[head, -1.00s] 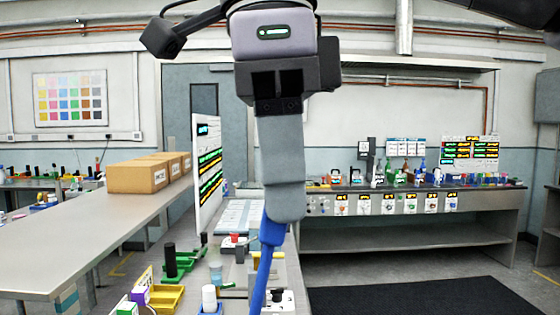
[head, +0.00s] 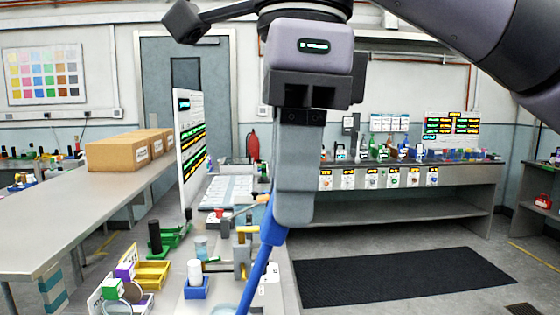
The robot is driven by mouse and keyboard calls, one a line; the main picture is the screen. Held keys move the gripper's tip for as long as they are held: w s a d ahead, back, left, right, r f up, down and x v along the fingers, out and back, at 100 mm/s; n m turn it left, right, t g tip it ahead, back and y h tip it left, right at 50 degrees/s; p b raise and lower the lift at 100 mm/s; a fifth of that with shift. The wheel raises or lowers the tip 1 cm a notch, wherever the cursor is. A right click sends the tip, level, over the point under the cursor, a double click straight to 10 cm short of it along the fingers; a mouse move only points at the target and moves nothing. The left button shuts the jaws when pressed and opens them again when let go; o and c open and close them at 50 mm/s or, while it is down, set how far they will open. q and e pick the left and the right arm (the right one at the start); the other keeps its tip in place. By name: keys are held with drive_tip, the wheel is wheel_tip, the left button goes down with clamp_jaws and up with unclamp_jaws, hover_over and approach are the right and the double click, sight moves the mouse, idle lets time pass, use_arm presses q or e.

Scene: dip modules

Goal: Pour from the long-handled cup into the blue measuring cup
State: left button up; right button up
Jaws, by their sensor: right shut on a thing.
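My right gripper (head: 292,208) hangs down from the top middle of the head view. It is shut on the upper end of a long blue handle (head: 259,276), which slopes down and left out of the bottom edge. This looks like the handle of the long-handled cup; its bowl is out of view. A small pale blue cup (head: 200,247) stands on the bench left of the handle, apart from it. I cannot tell whether it is the blue measuring cup. My left gripper is not in view.
A white bottle in a blue holder (head: 196,289), a yellow bin (head: 152,274) and a green stand (head: 172,243) crowd the bench left of the handle. A tall white board (head: 190,150) stands behind them. Cardboard boxes (head: 112,155) sit on the left table.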

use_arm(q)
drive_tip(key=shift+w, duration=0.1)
use_arm(e)
drive_tip(key=shift+d+f+y, duration=0.6)
drive_tip(key=shift+d+f, duration=0.35)
drive_tip(key=shift+f, duration=0.1)
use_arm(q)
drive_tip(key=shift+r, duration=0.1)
use_arm(e)
drive_tip(key=shift+w, duration=0.1)
